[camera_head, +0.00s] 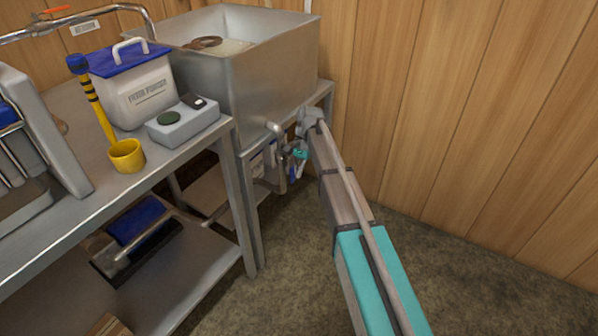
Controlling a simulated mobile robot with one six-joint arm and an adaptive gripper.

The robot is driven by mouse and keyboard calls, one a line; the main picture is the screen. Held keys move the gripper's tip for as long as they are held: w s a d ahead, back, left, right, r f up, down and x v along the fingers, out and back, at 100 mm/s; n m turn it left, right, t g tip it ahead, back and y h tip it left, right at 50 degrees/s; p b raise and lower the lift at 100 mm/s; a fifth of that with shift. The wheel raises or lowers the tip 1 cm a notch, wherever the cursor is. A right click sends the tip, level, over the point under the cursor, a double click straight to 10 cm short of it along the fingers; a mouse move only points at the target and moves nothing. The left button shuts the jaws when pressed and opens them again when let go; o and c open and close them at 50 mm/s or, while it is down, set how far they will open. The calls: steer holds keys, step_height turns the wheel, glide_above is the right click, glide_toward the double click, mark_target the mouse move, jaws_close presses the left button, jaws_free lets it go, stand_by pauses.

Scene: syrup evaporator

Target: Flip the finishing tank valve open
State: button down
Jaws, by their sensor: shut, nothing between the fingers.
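The finishing tank (275,70) is a large square steel tank at the top middle, standing on a metal stand. A short grey outlet pipe (274,129) sticks out near its lower front corner. I cannot make out the valve's lever or its position; my wrist and gripper crowd that spot. My arm reaches up from the bottom right to the tank's corner. My gripper (286,166) hangs below the wrist, just under the outlet, small and partly hidden. It looks shut and empty. I cannot tell whether it touches the valve.
A wooden wall (450,90) stands close behind. The floor at right is clear.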

steer(key=shift+a, duration=0.15)
stand_by(0.4)
steer(key=w+d+r+p, duration=0.1)
steer(key=w+d, duration=0.6)
steer(key=w, duration=0.4)
steer(key=shift+w+d, duration=0.25)
steer(key=shift+w, duration=0.15)
steer(key=shift+r, duration=0.1)
steer(key=s+d+r+n+t+h+p, duration=0.1)
steer(key=s+d+r+n+p, duration=0.2)
steer(key=s, duration=0.9)
steer(key=s+d+r+n+t+h+p, duration=0.1)
steer(key=s+d+r+t+p, duration=0.2)
steer(key=s, duration=0.8)
steer(key=s+d+r+n+p, duration=0.1)
steer(key=s+d+n+p, duration=0.3)
steer(key=s, duration=0.8)
step_height(320, 180, up, 38)
steer(key=w+m+p, duration=0.1)
steer(key=p, duration=3.5)
steer(key=shift+d+m+p, duration=0.3)
steer(key=shift+d+p, duration=0.05)
steer(key=shift+d, duration=0.05)
